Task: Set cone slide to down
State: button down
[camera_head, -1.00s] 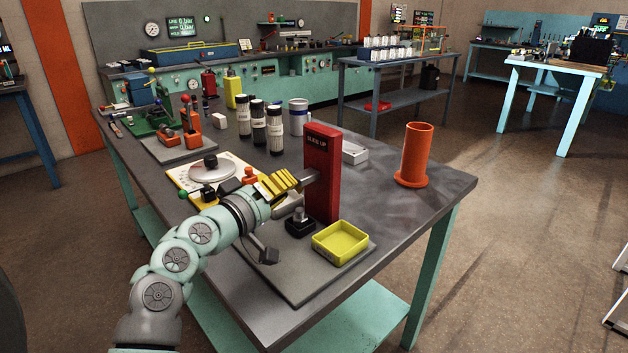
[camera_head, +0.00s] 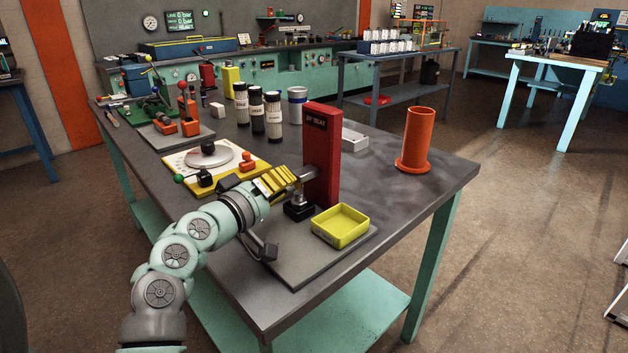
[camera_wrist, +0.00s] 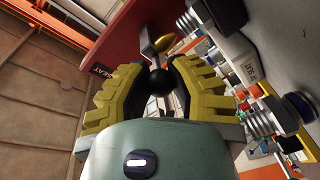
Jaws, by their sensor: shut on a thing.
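The cone slide is a red upright block (camera_head: 321,155) on a grey plate on the workbench. A small dark label near its top ends in "SEAT", and part of it also shows in the wrist view (camera_wrist: 98,71). A metal arm sticks out of the slide towards me, with a black ball knob (camera_wrist: 159,80) at its end. My gripper (camera_head: 288,180) is shut on this knob, its yellow ridged fingers on both sides in the wrist view (camera_wrist: 158,88). In the head view the fingers hide the knob. A small black block with a metal post (camera_head: 299,209) stands under the metal arm.
A yellow tray (camera_head: 341,240) sits right beside the slide's foot. An orange cylinder (camera_head: 416,142) stands to the right. Several labelled bottles (camera_head: 257,115) and a round-plated fixture (camera_head: 207,160) stand behind and left. The right front bench top is clear.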

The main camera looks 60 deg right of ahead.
jog(key=c, duration=0.7)
grip_release()
jog(key=shift+c, duration=0.2)
jog(key=shift+w+a, duration=0.1)
jog(key=a, duration=1.2)
jog(key=shift+w, duration=0.2)
